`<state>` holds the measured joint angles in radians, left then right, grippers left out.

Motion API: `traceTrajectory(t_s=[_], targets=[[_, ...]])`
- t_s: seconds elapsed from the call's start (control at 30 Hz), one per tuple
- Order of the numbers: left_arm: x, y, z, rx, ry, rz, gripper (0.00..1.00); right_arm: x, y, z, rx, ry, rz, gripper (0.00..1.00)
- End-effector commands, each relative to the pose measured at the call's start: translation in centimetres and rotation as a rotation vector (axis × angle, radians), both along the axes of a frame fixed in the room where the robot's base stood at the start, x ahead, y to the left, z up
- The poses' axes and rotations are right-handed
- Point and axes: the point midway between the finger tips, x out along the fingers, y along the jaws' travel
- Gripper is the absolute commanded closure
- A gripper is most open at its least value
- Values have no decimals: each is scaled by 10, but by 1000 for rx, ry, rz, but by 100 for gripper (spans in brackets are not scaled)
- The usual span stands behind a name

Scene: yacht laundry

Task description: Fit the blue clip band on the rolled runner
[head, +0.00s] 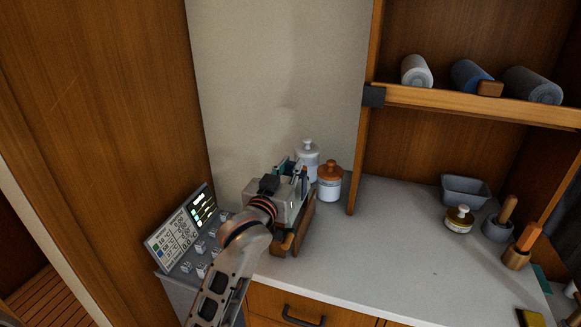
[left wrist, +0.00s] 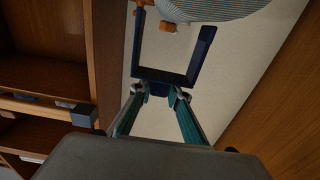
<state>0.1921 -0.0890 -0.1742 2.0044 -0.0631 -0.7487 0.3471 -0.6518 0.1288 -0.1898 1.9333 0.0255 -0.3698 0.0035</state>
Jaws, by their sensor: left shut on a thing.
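My left gripper (head: 297,172) is above the left end of the counter, over a brown wooden stand (head: 297,238). In the left wrist view its two teal fingers (left wrist: 160,92) are shut on the base of the dark blue U-shaped clip band (left wrist: 202,58). The band's open side faces a grey striped roll (left wrist: 215,8), which looks like the rolled runner, at the top edge. One prong tip lies close to the roll; I cannot tell whether they touch. Small orange-brown pieces (left wrist: 167,26) show beside the roll. In the head view my gripper hides most of this. My right gripper is not in view.
Two lidded jars, one white (head: 307,158) and one with an orange-brown lid (head: 329,183), stand close behind my gripper. A control panel (head: 183,228) is at the left. Rolls (head: 416,71) lie on the shelf (head: 450,100). The counter's middle (head: 390,240) is clear.

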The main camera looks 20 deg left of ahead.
Motion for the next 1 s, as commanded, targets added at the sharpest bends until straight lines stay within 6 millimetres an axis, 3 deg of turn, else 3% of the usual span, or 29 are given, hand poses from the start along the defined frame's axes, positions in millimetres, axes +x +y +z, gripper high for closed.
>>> traceTrajectory(t_s=[0.53,1.0], targets=[[0,0,-13,-1,1,-1,100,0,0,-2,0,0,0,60],[0,0,-13,-1,0,0,100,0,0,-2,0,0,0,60]])
